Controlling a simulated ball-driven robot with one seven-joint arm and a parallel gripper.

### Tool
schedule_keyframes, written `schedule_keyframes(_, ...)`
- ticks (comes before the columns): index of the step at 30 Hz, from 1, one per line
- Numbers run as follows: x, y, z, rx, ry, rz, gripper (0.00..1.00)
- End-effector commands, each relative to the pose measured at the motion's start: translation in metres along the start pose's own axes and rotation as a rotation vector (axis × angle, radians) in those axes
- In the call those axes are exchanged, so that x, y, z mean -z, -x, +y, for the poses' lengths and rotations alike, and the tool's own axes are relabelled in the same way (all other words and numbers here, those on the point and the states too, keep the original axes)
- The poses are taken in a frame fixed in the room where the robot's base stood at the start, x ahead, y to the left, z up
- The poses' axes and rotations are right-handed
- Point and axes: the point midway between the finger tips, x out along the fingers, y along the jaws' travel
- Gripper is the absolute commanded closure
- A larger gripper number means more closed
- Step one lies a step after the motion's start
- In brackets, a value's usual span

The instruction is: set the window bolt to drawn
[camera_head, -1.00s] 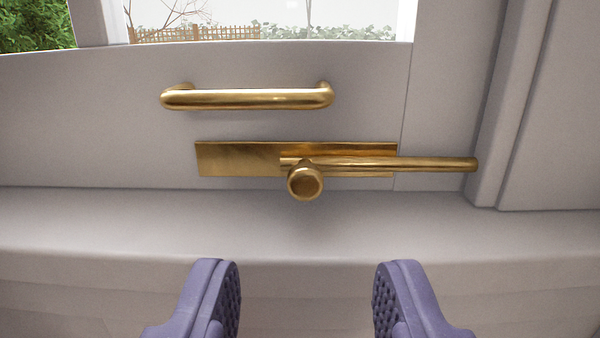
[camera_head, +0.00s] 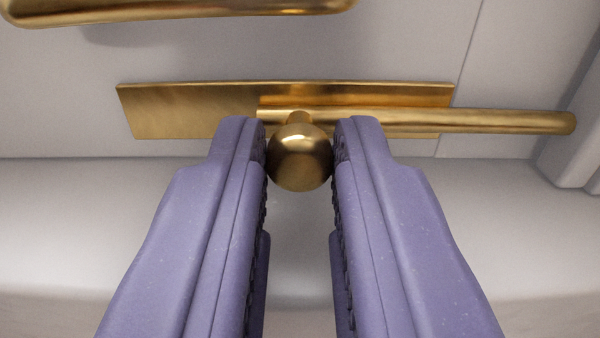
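The brass window bolt has a flat back plate (camera_head: 185,112) on the pale window frame and a round rod (camera_head: 500,120) lying across it. The rod sticks out to the right past the plate, over the seam in the frame. A round brass knob (camera_head: 300,158) stands out from the rod's left part. My gripper (camera_head: 300,140) has its two purple fingers on either side of the knob, pressed up against it left and right. The fingertips hide a little of the plate and rod behind.
A brass handle (camera_head: 180,10) runs along the frame above the bolt, partly cut off. A raised frame edge (camera_head: 575,155) stands at the right near the rod's end. A pale sill (camera_head: 80,220) lies below the bolt.

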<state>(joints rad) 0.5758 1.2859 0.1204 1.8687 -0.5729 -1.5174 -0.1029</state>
Motion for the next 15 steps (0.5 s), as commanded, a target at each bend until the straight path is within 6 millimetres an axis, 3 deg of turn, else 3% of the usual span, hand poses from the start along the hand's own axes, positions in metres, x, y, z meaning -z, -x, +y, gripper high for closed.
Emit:
schedule_keyframes(7,0.000,0.000,-0.003,0.001,-0.001,-0.001,1.00)
schedule_keyframes(15,0.000,0.000,-0.035,0.001,-0.002,-0.001,1.00)
